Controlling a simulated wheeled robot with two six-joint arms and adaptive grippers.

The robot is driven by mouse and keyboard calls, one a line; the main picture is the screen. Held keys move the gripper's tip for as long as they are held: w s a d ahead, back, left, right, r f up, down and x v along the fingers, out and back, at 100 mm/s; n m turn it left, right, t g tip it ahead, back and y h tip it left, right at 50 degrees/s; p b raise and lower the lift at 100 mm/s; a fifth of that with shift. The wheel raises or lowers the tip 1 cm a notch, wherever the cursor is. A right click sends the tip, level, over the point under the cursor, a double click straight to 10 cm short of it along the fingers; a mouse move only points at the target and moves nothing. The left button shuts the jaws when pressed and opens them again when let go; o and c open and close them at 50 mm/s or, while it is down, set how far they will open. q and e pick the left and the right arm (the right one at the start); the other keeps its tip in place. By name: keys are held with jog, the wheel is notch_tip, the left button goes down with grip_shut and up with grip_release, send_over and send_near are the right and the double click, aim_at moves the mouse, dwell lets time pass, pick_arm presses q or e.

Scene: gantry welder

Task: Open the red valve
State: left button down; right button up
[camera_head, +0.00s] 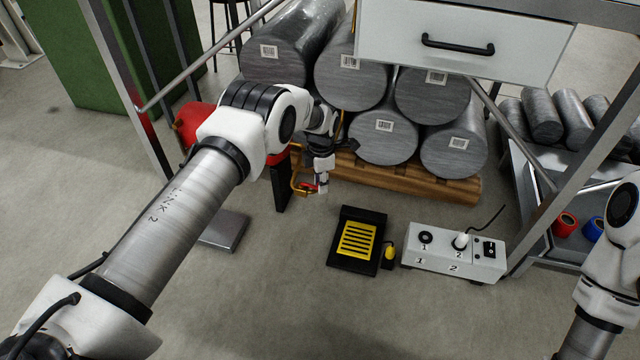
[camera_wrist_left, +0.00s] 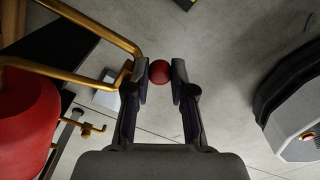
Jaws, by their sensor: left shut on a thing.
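The red valve shows as a round red knob (camera_wrist_left: 160,72) in the left wrist view, between the two fingertips of my left gripper (camera_wrist_left: 160,84). Both dark fingers are closed in on its sides. In the head view, my left gripper (camera_head: 312,186) is small and partly hidden at the end of my left arm, beside the brass tubing. A small red part of the valve (camera_head: 308,187) shows there. A red tank (camera_wrist_left: 25,112) stands left of the gripper in the left wrist view, with a brass tube frame (camera_wrist_left: 95,28) close to the fingers. My right gripper is out of view.
Large metal cylinders (camera_head: 385,135) lie stacked on a wooden pallet (camera_head: 430,187) behind. A black and yellow pedal (camera_head: 357,240) and a white control box (camera_head: 455,264) are on the floor to the right. A white drawer (camera_head: 460,45) hangs above.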

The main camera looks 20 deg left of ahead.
pick_arm(q)
jog(key=shift+f, duration=0.1)
jog(key=c, duration=1)
grip_release()
jog(key=shift+o, duration=0.2)
notch_tip(320, 180, up, 12)
